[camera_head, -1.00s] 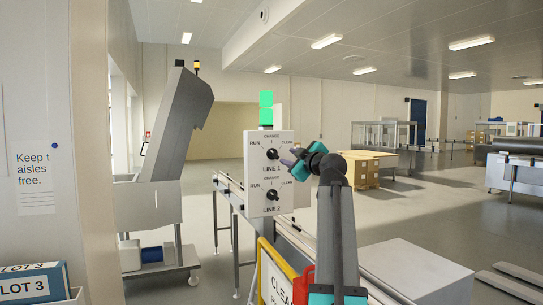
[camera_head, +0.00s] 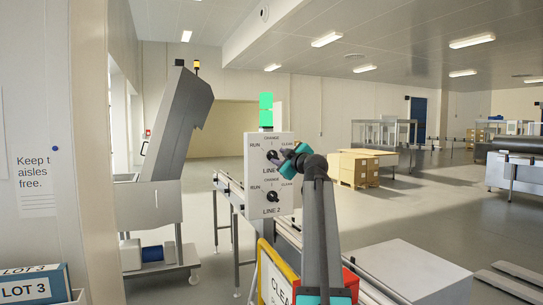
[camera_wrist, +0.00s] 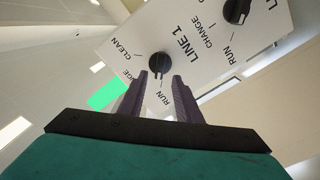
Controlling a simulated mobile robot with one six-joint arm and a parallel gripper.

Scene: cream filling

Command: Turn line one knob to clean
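The white control panel (camera_head: 282,178) carries the black LINE 1 knob (camera_head: 272,155) above the black LINE 2 knob (camera_head: 271,197). RUN, CHANGE and CLEAN are printed around each knob. My gripper (camera_head: 280,157) is just right of the LINE 1 knob, in front of the panel. In the wrist view, my gripper's dark fingers (camera_wrist: 160,77) are apart, with the LINE 1 knob (camera_wrist: 160,64) centred at their tips. The knob's pale mark seems to face the RUN side. I cannot tell whether the fingers touch it. The LINE 2 knob (camera_wrist: 237,10) is at top right.
A green light (camera_head: 266,108) stands above the panel. A conveyor (camera_head: 230,188) runs behind it, and a yellow-framed sign (camera_head: 275,275) stands below. A grey box (camera_head: 415,270) is at right, and boxes on a pallet (camera_head: 358,168) are farther back.

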